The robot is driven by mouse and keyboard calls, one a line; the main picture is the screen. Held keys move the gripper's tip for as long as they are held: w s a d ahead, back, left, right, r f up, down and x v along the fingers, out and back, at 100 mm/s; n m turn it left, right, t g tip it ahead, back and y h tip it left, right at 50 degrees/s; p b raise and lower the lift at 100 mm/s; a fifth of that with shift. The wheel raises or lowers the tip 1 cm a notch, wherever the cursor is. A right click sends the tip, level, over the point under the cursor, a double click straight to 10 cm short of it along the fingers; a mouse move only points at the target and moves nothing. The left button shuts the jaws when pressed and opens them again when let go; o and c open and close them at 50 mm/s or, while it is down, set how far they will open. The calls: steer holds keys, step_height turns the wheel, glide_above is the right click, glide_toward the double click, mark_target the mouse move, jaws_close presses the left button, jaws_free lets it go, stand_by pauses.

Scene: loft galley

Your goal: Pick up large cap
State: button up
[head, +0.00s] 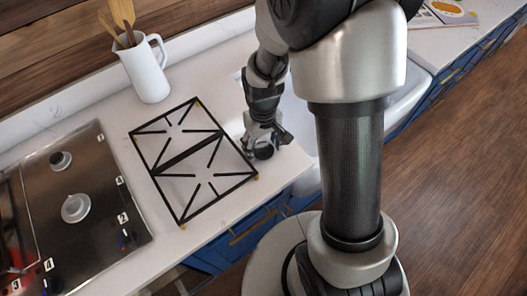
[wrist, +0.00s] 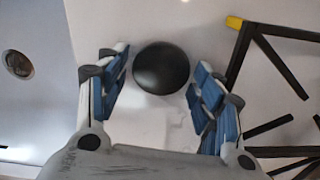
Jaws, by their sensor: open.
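The large cap, a round black disc (wrist: 161,67), lies on the white counter. My gripper (wrist: 157,72) is open with its blue-padded fingers on either side of the cap in the wrist view. The cap is not gripped; whether a pad touches its edge is hard to tell. In the head view my gripper (head: 264,140) points down at the counter just right of the black grate, and the dark cap (head: 264,152) shows partly beneath it.
The black pan grate (head: 190,150) lies on the counter close beside my gripper. The steel hob (head: 95,180) with bare burners is at the left. A white jug (head: 146,72) of wooden utensils stands behind. The sink (head: 405,105) is to the right; the counter's front edge is near.

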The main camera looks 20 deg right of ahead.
steer(key=c, duration=0.9)
steer(key=shift+o, duration=0.2)
steer(key=shift+r, duration=0.15)
